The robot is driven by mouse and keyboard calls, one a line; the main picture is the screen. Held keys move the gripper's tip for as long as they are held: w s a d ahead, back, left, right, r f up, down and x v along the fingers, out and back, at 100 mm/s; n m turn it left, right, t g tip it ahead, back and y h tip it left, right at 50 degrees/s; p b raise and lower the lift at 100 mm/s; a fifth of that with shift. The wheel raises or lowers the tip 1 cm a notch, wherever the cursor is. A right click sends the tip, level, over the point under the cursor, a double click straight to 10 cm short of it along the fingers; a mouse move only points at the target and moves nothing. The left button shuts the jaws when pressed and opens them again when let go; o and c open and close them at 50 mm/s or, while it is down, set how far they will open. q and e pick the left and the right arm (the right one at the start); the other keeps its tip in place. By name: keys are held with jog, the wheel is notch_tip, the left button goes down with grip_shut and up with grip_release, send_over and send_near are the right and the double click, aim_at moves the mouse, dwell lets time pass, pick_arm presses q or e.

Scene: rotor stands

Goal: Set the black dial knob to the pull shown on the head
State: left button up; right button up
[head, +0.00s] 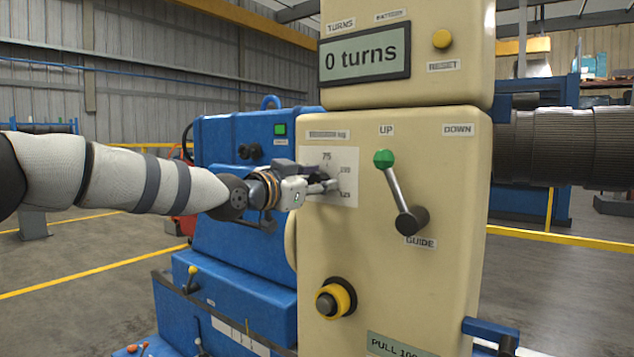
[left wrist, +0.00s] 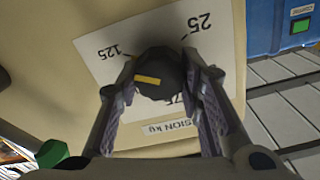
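The black dial knob (left wrist: 160,70) stands on a white dial plate (left wrist: 102,42) marked 25, 75 and 125 in the left wrist view. Its yellow mark (left wrist: 148,80) lies on the knob's left half, pointing left, between 125 and 75. A finger hides the label there. My left gripper (left wrist: 160,66) has a finger on each side of the knob, seemingly touching it. A green display (head: 396,346) low on the cream head reads "PULL 100", cut off below. My right gripper is out of view.
A green-knobbed guide lever (head: 398,190) stands just right of the dial. A yellow-ringed button (head: 336,299) is below it. The turns display (head: 364,54) reads "0 turns" above, beside a yellow reset button (head: 442,39). A blue machine body (head: 235,230) lies behind my left gripper.

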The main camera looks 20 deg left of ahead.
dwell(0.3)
pick_arm(q)
jog(key=n, duration=0.6)
jog(key=shift+a+f, duration=0.1)
jog(key=shift+f, duration=0.05)
jog(key=n, duration=0.5)
jog(key=shift+n, duration=0.3)
dwell(0.4)
jog(key=o, duration=1.2)
jog(key=shift+w, duration=0.1)
jog(key=shift+c, duration=0.2)
